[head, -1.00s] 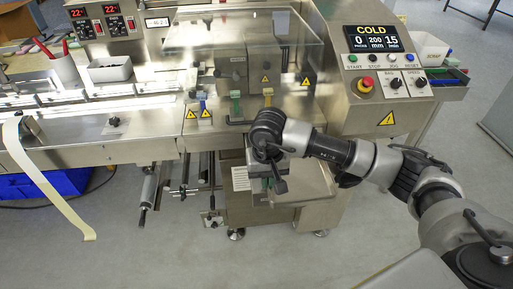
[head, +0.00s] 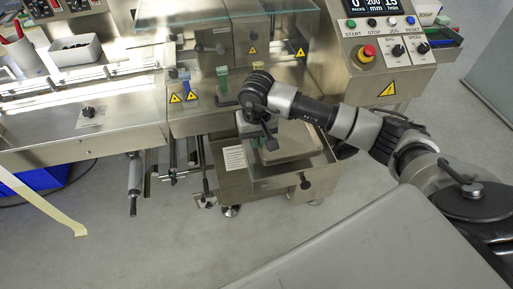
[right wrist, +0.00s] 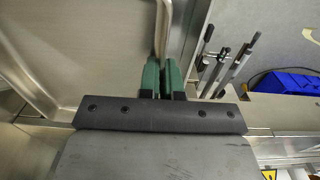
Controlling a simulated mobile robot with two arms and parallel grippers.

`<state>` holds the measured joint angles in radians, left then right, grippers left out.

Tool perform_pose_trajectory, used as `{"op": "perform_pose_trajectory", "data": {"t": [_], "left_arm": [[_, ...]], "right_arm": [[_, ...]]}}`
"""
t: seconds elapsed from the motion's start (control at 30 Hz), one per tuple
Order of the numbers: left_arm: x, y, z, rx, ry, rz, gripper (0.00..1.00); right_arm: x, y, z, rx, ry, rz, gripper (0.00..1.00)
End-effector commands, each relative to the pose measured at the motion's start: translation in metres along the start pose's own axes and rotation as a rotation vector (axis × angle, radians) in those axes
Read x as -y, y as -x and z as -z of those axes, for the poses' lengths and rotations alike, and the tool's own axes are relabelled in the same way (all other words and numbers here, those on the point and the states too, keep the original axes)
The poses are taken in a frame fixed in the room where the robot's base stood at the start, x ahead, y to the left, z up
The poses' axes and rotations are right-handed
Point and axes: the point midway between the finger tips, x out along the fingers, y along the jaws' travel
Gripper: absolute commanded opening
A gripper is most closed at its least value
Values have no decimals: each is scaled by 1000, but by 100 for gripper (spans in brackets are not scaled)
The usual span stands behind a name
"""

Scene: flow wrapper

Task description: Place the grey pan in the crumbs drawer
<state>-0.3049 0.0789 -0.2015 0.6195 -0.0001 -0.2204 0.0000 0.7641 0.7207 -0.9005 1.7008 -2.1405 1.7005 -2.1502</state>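The grey pan (head: 297,140) is a shallow, light grey tray under the machine's front, partly hidden by my right wrist. The open crumbs drawer (head: 262,185) is a steel box with a dark knob on its front. The pan appears within the drawer's outline in the head view; I cannot tell whether it rests on the drawer floor. In the right wrist view, my right gripper (right wrist: 163,80) has its green fingers shut on the upright rim of the pan (right wrist: 161,30). My left gripper is in no view.
The machine deck (head: 215,122) with its clear guard overhangs the drawer area. Metal rods (head: 134,185) hang left of the drawer. A blue bin (head: 40,178) stands on the floor at left, behind a hanging yellowish strip (head: 45,207). Floor in front of the drawer is clear.

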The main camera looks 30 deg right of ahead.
Motion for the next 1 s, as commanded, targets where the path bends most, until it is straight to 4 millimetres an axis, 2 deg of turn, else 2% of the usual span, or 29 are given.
{"op": "perform_pose_trajectory", "data": {"t": [0.1,0.2,0.4,0.6,0.8,1.0], "left_arm": [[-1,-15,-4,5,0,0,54],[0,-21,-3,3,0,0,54],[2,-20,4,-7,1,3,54],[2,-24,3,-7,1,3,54],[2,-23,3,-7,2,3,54],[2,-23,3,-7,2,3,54]], "right_arm": [[0,-24,0,2,7,2,0],[0,-37,0,1,13,2,0],[0,-37,1,-1,16,0,0],[0,-41,1,-1,16,0,0],[0,-40,0,1,16,1,30],[0,-40,0,1,16,1,30]]}}
